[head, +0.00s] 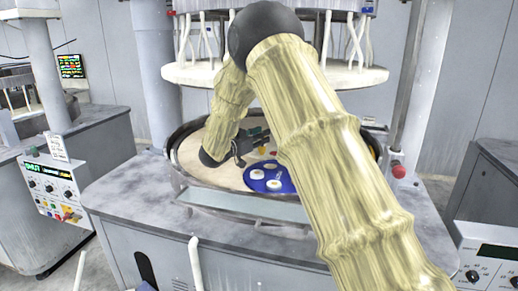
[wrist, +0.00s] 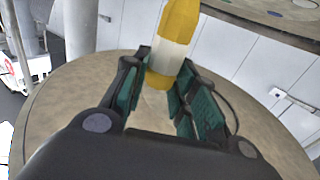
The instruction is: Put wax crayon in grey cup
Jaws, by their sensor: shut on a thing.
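The wax crayon (wrist: 174,45), yellow with a white band, stands between the fingers of my gripper (wrist: 164,78) in the wrist view. My gripper is shut on its lower end, and the rest sticks out beyond the fingertips. In the head view my gripper (head: 257,138) is partly hidden behind my arm, above the round platen. A small yellow bit (head: 262,151) below it looks like the crayon. I cannot make out the grey cup in either view; my arm hides part of the platen.
A blue disc (head: 259,186) with several pale round pieces lies on the beige platen (head: 187,152), near its front rim. A large white upper plate (head: 205,76) hangs above. A control box (head: 52,190) is at left, and a red knob (head: 398,171) at right.

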